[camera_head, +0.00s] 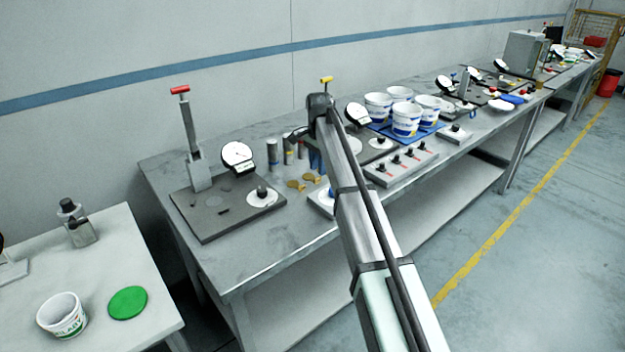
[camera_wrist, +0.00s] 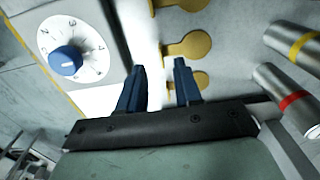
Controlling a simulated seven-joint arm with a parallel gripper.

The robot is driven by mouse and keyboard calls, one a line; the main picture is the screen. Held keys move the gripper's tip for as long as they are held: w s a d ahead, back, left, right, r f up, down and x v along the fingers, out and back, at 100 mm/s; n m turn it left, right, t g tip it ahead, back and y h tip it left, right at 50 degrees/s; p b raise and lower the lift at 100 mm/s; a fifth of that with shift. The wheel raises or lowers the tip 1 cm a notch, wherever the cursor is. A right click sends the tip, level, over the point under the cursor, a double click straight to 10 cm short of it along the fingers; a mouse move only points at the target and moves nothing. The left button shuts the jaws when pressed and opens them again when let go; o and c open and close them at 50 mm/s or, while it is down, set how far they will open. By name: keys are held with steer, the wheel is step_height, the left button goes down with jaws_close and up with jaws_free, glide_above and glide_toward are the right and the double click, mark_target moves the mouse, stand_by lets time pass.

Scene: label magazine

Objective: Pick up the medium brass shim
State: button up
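Three brass shims, round with a tab, lie in a row in the wrist view: one cut off by the top edge (camera_wrist: 181,4), one in the middle (camera_wrist: 192,46), and one lower down (camera_wrist: 200,78) partly behind a finger. I cannot tell for sure which is the medium one. Brass shims (camera_head: 296,185) also show on the bench in the head view. My gripper (camera_wrist: 159,66) is open, with two blue fingers apart and nothing between them. Its right finger overlaps the lowest shim in the picture; contact cannot be told.
A dial plate with a blue knob (camera_wrist: 65,60) lies left of the fingers. Metal cylinders with a yellow band (camera_wrist: 296,42) and a red band (camera_wrist: 287,101) stand at right. In the head view, a gauge stand (camera_head: 194,150) is to the left and white tubs (camera_head: 406,120) to the right.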

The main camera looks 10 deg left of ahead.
mark_target(311, 176)
steer(key=shift+f, duration=1.9)
jaws_close()
